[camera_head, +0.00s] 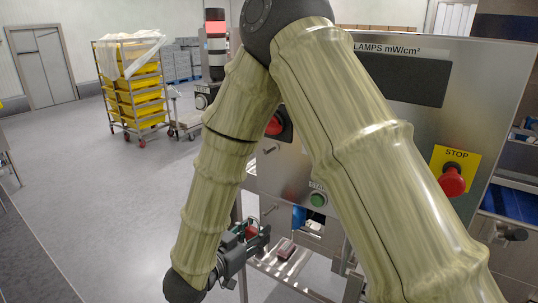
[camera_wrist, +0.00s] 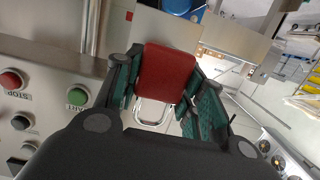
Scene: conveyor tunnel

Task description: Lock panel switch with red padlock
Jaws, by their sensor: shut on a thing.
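My gripper (camera_wrist: 163,85) is shut on the red padlock (camera_wrist: 168,72). In the wrist view the padlock's body sits between the green-padded fingers, and its metal shackle (camera_wrist: 153,112) shows toward the palm. In the head view my gripper (camera_head: 245,248) is low, left of the steel control panel (camera_head: 400,115), with a bit of red between its fingers. A red switch or knob (camera_head: 283,126) on the panel is partly hidden behind my arm; I cannot tell for sure that it is the switch to lock. The padlock is apart from the panel.
The panel carries a red STOP button (camera_head: 452,182) and a green START button (camera_head: 318,199). Another view of buttons (camera_wrist: 77,97) lies left in the wrist view. A steel frame (camera_head: 310,280) stands below. A rack of yellow crates (camera_head: 140,97) is behind; the left floor is clear.

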